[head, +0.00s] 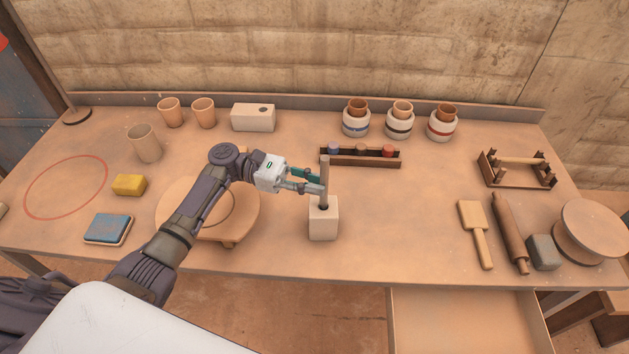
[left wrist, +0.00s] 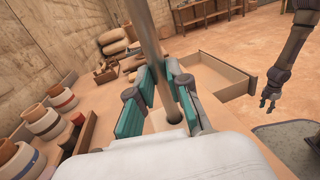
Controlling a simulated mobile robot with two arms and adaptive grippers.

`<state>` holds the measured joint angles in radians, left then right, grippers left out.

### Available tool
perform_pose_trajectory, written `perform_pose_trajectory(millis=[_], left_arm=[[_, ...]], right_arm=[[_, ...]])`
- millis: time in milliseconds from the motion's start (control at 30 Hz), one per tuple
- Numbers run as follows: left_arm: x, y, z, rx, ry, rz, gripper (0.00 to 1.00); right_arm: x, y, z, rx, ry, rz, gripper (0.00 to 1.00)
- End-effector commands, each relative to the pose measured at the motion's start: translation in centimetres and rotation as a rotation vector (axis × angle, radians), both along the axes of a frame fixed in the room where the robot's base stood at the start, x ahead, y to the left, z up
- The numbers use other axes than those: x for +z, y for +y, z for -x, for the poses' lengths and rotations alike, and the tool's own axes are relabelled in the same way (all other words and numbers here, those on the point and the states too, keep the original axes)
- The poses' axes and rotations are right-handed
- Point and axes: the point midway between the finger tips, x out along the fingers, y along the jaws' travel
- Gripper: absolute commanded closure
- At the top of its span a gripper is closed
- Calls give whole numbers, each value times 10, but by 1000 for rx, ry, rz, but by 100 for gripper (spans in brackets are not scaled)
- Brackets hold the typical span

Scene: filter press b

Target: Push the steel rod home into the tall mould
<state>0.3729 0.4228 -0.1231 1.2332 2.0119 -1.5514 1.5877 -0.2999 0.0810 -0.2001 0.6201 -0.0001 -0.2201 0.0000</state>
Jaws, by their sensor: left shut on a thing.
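The tall mould (head: 323,222) is a pale upright block with a round hole in its top. It stands near the front edge of the table. The steel rod (head: 324,172) stands nearly upright with its lower end at the hole; how deep it sits is hidden. Most of the rod shows above the block. My left gripper (head: 318,184) comes from the left and is shut on the rod above the mould. In the left wrist view the rod (left wrist: 152,55) passes between the green pads toward the hole. My right gripper (left wrist: 268,103) hangs away from the table, too small to read.
A dark rack (head: 360,161) with coloured plugs stands behind the mould. A round wooden stand (head: 245,205) lies under my left arm. Three banded jars stand at the back. A paddle (head: 476,235) and roller (head: 511,232) lie right. An open drawer (head: 465,320) juts out in front.

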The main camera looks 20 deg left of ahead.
Motion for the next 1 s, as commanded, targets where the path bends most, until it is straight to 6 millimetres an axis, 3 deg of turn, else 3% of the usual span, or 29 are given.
perform_pose_trajectory(millis=[1000], left_arm=[[-26,0,0,0,-1,1,100]], right_arm=[[-17,0,0,-1,0,0,60]])
